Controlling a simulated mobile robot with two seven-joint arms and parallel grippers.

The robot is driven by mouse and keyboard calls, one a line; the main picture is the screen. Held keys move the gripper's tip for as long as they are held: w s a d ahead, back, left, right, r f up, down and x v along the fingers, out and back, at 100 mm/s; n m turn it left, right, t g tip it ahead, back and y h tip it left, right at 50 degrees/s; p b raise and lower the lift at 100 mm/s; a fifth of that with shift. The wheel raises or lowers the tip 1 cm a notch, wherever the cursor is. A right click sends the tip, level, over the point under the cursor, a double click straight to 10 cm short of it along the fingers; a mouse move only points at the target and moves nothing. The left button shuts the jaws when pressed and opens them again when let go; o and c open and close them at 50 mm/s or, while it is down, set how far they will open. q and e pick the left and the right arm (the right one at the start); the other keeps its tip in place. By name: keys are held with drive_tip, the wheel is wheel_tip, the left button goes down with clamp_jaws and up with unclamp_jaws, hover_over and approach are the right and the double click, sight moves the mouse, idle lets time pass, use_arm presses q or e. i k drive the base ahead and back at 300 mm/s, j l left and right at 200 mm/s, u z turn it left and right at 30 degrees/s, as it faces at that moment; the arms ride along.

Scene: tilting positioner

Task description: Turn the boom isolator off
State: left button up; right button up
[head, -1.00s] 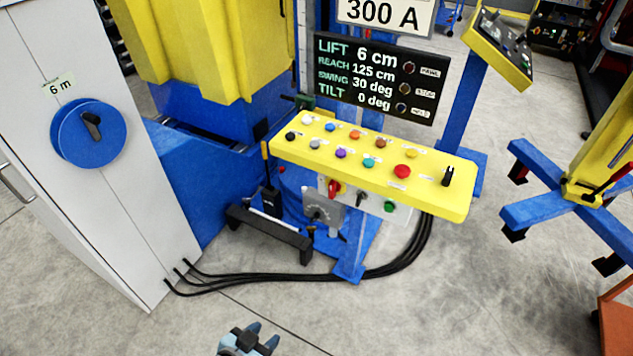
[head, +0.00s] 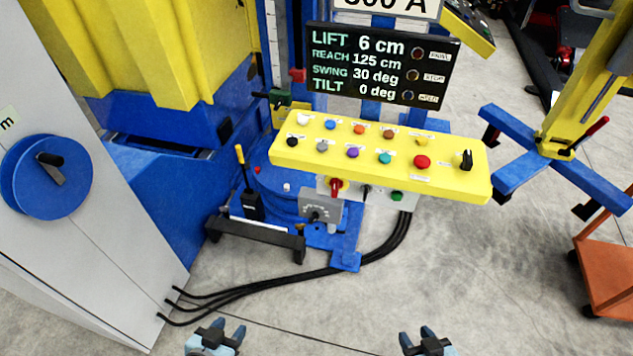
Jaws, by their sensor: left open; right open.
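A red rotary handle on a yellow plate (head: 336,187), which looks like the isolator, sits on a grey panel under the yellow console (head: 450,183). The handle appears roughly upright; its label is too small to read. My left gripper (head: 229,329) is open and empty at the bottom of the head view, below and left of the handle. My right gripper (head: 417,337) is open and empty at the bottom, below and right of it. Both are well apart from the panel.
The console carries several coloured buttons and a black selector (head: 465,160). A grey dial box (head: 318,208) is beside the red handle. Black cables (head: 375,255) run over the floor to the grey cabinet (head: 120,240). A black display (head: 383,66) stands behind.

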sight(336, 184)
drive_tip(key=i+j, duration=0.1)
drive_tip(key=j, duration=0.4)
drive_tip(key=i+j, duration=0.1)
drive_tip(key=j, duration=0.35)
drive_tip(key=i+j, duration=0.1)
drive_tip(key=j, duration=0.4)
drive_tip(key=i+j, duration=0.1)
drive_tip(key=j, duration=0.4)
